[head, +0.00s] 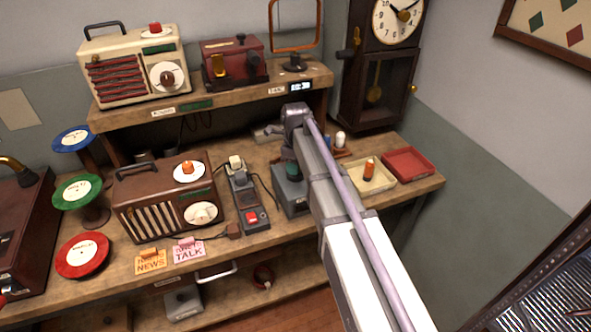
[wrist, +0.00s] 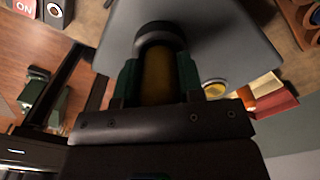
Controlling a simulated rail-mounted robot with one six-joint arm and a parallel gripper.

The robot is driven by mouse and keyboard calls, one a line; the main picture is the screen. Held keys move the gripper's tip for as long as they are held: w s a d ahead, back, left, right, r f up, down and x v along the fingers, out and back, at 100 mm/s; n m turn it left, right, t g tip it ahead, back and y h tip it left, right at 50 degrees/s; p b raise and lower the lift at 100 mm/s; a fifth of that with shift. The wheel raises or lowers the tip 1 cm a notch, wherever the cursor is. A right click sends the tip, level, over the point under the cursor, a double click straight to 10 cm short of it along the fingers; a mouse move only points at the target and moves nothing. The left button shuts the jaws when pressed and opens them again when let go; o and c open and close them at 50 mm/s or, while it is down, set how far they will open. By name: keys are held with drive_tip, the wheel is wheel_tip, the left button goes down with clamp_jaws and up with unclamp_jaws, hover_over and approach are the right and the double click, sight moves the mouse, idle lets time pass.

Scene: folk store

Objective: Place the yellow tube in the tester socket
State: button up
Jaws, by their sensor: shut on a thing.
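The yellow tube (wrist: 157,82) is amber in the wrist view, held between the dark green pads of my gripper (wrist: 157,72). My gripper is shut on it. The tester is a grey box whose top (wrist: 222,45) fills the upper middle of the wrist view. A dark round ring (wrist: 160,33), apparently the socket, is at the tube's far end. I cannot tell whether the tube is inside it. In the head view the tester (head: 291,197) stands mid-bench, partly behind my arm. A dark green part just above it may be a gripper pad; the tube is hidden there.
A cream tray (head: 352,185) with an orange tube (head: 368,169) and a red tray (head: 410,165) lie to the right. A switch box (head: 250,197) with a red button and a brown radio (head: 160,205) stand left. A raised shelf (head: 220,95) runs behind.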

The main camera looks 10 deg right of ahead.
drive_tip(key=shift+f, duration=0.2)
drive_tip(key=o, duration=0.7)
wheel_tip(320, 180, up, 13)
drive_tip(key=p, duration=1.2)
drive_tip(key=shift+f, duration=0.2)
drive_tip(key=s+n, duration=1.1)
drive_tip(key=n, duration=0.1)
drive_tip(key=s+n, duration=1.2)
drive_tip(key=n, duration=0.1)
drive_tip(key=shift+s, duration=0.25)
drive_tip(key=shift+f+b, duration=4.05)
drive_tip(key=shift+f, duration=0.05)
